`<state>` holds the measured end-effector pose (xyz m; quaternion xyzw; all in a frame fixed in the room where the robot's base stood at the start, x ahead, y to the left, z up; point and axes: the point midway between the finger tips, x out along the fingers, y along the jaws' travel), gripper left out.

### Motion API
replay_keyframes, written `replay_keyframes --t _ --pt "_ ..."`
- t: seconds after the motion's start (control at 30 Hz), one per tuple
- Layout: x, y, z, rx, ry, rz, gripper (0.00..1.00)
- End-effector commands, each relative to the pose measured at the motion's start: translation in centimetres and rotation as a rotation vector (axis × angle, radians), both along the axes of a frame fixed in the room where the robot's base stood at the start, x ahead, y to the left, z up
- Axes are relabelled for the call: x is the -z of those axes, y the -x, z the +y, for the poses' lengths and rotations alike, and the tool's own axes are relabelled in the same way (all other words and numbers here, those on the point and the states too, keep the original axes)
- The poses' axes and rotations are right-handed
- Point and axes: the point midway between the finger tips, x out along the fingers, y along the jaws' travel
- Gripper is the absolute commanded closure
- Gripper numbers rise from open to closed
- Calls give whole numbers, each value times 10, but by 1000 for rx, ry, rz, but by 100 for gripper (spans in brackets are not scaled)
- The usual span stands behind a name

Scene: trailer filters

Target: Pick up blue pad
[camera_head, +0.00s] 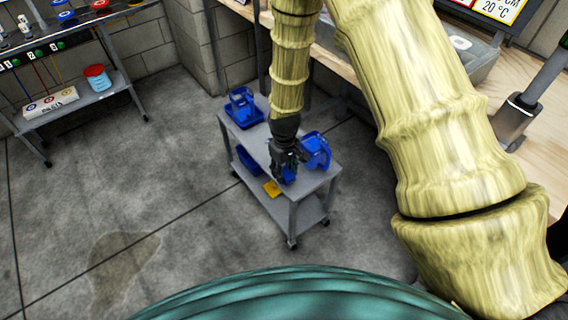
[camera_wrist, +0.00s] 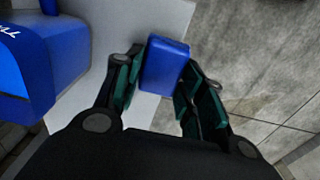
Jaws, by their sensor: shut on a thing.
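The blue pad (camera_wrist: 164,66) is a small blue block between the two fingers of my gripper (camera_wrist: 155,90) in the wrist view. The fingers touch it on both sides. In the head view my gripper (camera_head: 287,168) is over the front end of the grey cart (camera_head: 318,180), and the blue pad (camera_head: 289,174) is partly hidden by the fingers. I cannot tell whether the pad still touches the cart top.
A blue container (camera_head: 317,150) stands close beside my gripper on the cart; it also fills the left of the wrist view (camera_wrist: 60,60). A blue tray (camera_head: 243,110) sits at the cart's far end. A yellow item (camera_head: 272,188) lies on the lower shelf.

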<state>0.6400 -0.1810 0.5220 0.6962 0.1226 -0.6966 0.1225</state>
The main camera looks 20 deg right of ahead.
Motion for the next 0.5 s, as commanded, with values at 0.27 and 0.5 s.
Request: replay_keyframes --t 0.27,0.5 --pt "-8 66 15 -2 1 2 80" --pt "-10 103 24 -1 0 1 80"
